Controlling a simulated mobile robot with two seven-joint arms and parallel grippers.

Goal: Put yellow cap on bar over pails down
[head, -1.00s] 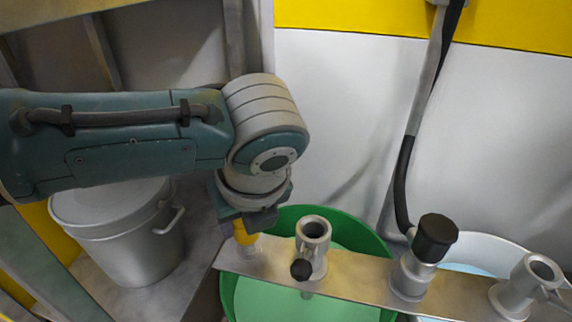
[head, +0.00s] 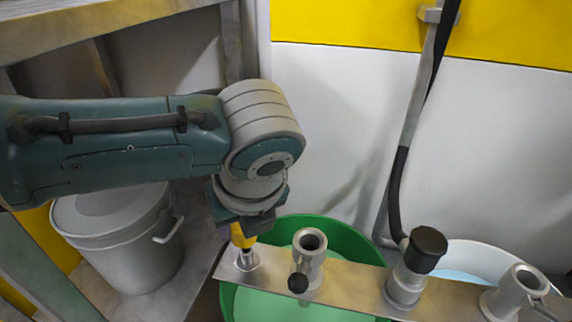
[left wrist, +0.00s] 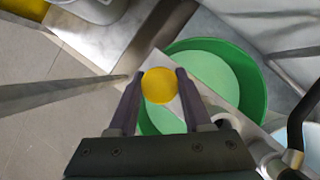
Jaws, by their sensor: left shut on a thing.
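The yellow cap (head: 242,235) is held in my left gripper (head: 246,222) above the left end of the metal bar (head: 345,280). A short metal stub (head: 247,261) stands on the bar directly under the cap; I cannot tell whether they touch. In the left wrist view the round cap top (left wrist: 159,86) sits between the two fingers of the left gripper (left wrist: 160,88). The bar lies across the green pail (head: 345,237) and the white pail (head: 480,253). My right gripper is not in view.
The bar also carries an open metal tube with a black knob (head: 309,258), a black-topped fitting (head: 424,250) and an open tube (head: 527,281). A lidded grey bucket (head: 125,250) stands left. A hose (head: 397,185) runs down the wall behind.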

